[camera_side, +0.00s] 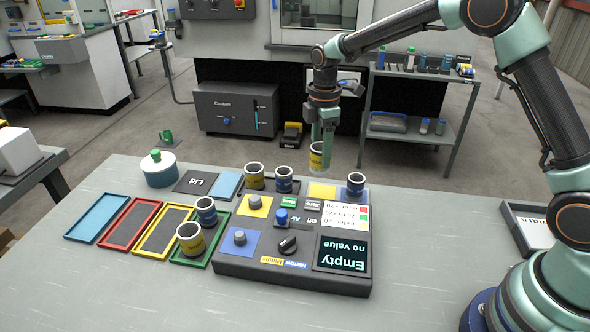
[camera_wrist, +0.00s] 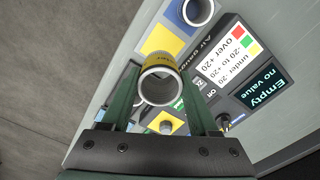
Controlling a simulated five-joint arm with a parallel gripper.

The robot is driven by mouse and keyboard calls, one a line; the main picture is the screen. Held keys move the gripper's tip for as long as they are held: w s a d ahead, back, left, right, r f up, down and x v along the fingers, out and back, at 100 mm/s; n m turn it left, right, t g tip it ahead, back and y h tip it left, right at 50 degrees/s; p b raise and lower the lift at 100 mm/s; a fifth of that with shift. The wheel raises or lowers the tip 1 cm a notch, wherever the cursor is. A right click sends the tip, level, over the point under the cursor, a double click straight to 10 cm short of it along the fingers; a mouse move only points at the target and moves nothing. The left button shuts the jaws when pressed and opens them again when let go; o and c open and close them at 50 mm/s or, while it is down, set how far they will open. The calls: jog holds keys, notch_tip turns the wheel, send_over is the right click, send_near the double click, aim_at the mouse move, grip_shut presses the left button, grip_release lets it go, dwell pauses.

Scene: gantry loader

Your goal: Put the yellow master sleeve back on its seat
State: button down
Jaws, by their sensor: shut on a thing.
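My gripper (camera_side: 322,143) is shut on a yellow sleeve (camera_side: 316,159) with a dark bore, held roughly upright in the air near the back edge of the gauge box. In the wrist view the yellow sleeve (camera_wrist: 162,66) sits between the two green fingers, open end toward the camera. In the wrist view the yellow seat (camera_wrist: 160,42) shows beyond the sleeve. A blue sleeve (camera_side: 355,184) stands on the blue seat beside it.
The gauge box (camera_side: 290,270) carries knobs and a display (camera_side: 342,253) reading "Empty no value". A yellow sleeve (camera_side: 254,178) and a blue sleeve (camera_side: 284,180) stand behind it to the left. Another blue sleeve (camera_side: 206,212) and yellow sleeve (camera_side: 190,240) stand in the green tray (camera_side: 203,262).

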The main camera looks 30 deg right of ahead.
jog(key=shift+s+d+f, duration=0.1)
jog(key=shift+d+f, duration=0.05)
jog(key=shift+f, duration=1.05)
jog(key=shift+s+d+f, duration=0.1)
jog(key=shift+f, duration=1.05)
jog(key=shift+s+d+f, duration=0.1)
jog(key=shift+d+f, duration=0.05)
jog(key=shift+f, duration=1.05)
jog(key=shift+f, duration=0.2)
jog(key=shift+c, duration=0.3)
grip_release()
jog(key=shift+o, duration=0.3)
jog(key=shift+r, duration=0.1)
notch_tip(320, 180, up, 9)
